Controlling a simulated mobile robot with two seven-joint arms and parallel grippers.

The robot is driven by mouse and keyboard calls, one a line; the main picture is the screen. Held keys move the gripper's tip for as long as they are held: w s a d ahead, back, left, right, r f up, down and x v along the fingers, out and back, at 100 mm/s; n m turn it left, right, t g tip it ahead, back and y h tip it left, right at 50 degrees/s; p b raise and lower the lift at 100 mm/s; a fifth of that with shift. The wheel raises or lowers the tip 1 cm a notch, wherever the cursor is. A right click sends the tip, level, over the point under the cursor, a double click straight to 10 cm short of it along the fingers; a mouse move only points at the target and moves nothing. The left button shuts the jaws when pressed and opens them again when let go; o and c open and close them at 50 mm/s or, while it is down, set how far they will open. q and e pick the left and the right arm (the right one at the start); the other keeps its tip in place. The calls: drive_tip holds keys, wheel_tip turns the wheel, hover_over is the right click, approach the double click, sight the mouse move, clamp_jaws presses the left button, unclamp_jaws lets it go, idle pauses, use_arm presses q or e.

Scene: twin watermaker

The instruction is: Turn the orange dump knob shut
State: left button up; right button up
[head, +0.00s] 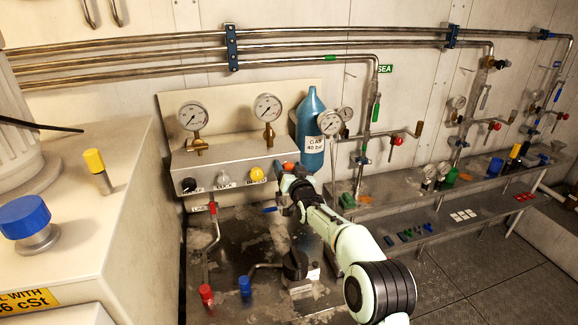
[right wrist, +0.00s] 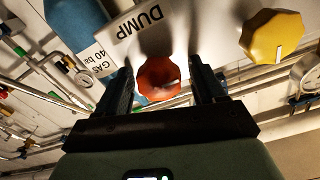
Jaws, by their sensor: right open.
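The orange dump knob (right wrist: 158,79) sits on the grey panel by the DUMP label (right wrist: 141,20) in the right wrist view. My right gripper (right wrist: 161,72) is open, with one dark finger on each side of the knob. I cannot tell whether either finger touches it. In the head view only a little of the orange knob (head: 289,166) shows past my right gripper (head: 286,176), which reaches the right end of the panel. My left gripper is out of view.
A yellow knob (head: 257,174), a white knob (head: 223,178) and a black knob (head: 189,184) line the same panel (head: 235,153). A blue gas bottle (head: 311,110) stands close behind the gripper. Gauges and pipes rise above; a black-handled valve (head: 295,264) is below.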

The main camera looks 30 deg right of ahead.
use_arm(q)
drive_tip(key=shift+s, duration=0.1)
use_arm(e)
drive_tip(key=c, duration=1)
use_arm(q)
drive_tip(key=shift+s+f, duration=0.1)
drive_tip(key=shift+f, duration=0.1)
use_arm(e)
drive_tip(key=shift+s+m, duration=0.1)
drive_tip(key=shift+m, duration=0.2)
drive_tip(key=shift+c, duration=0.2)
drive_tip(key=m+b, duration=0.2)
drive_tip(key=m, duration=0.1)
drive_tip(key=shift+d+m, duration=0.15)
drive_tip(key=shift+m, duration=0.15)
drive_tip(key=m+b, duration=0.2)
drive_tip(key=m, duration=0.2)
drive_tip(key=m+b, duration=0.1)
drive_tip(key=m, duration=0.4)
drive_tip(key=shift+d+b, duration=0.1)
drive_tip(key=shift+b, duration=0.25)
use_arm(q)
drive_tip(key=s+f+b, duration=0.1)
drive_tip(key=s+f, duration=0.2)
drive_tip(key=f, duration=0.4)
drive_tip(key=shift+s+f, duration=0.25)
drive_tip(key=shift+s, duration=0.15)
use_arm(e)
drive_tip(key=m, duration=0.4)
drive_tip(key=shift+m, duration=0.4)
